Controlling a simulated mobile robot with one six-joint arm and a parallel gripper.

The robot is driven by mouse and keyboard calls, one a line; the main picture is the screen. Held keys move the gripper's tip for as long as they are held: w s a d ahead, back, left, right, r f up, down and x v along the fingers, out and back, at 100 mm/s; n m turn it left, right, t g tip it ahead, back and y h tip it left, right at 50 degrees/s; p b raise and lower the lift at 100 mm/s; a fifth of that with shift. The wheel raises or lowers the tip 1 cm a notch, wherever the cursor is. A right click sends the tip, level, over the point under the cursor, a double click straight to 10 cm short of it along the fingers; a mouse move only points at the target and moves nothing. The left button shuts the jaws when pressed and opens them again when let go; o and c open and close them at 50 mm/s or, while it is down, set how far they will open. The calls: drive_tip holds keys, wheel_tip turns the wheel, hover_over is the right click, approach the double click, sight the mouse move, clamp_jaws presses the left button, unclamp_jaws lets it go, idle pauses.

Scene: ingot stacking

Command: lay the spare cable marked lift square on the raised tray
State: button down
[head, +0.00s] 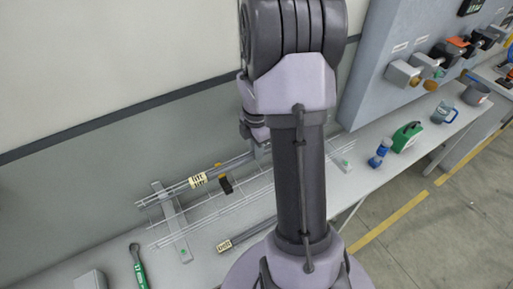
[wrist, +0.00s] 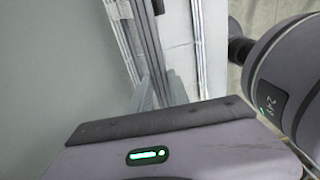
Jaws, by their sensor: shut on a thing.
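A wire tray (head: 160,241) of thin silver rods is raised above the bench on a grey crosspiece (head: 171,222). A yellowish label (head: 198,181) sits on its upper-left rods; I cannot read it surely. A dark grey cable length (head: 250,232) with a pale label (head: 224,246) lies on the bench in front, partly behind my arm. My gripper (wrist: 163,122) shows at close range in the wrist view, shut, beside long pale rods (wrist: 125,45). What lies between its jaws is hidden. In the head view my arm covers much of the tray's right side.
A small black item (head: 226,186) sits by the rods. A green-handled tool (head: 138,267) and a grey block (head: 90,280) lie at front left. A wall (head: 80,170) closes the back.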

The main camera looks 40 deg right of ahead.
drive_tip(key=shift+s+a, duration=0.1)
drive_tip(key=shift+a, duration=0.1)
drive_tip(key=shift+d+f, duration=0.1)
drive_tip(key=shift+f, duration=0.1)
wheel_tip(320, 180, down, 6)
drive_tip(key=b, duration=0.4)
drive_tip(key=shift+f, duration=0.2)
drive_tip(key=shift+f+b, duration=0.35)
drive_tip(key=shift+f, duration=0.25)
idle(1.0)
drive_tip(key=c, duration=1.5)
unclamp_jaws()
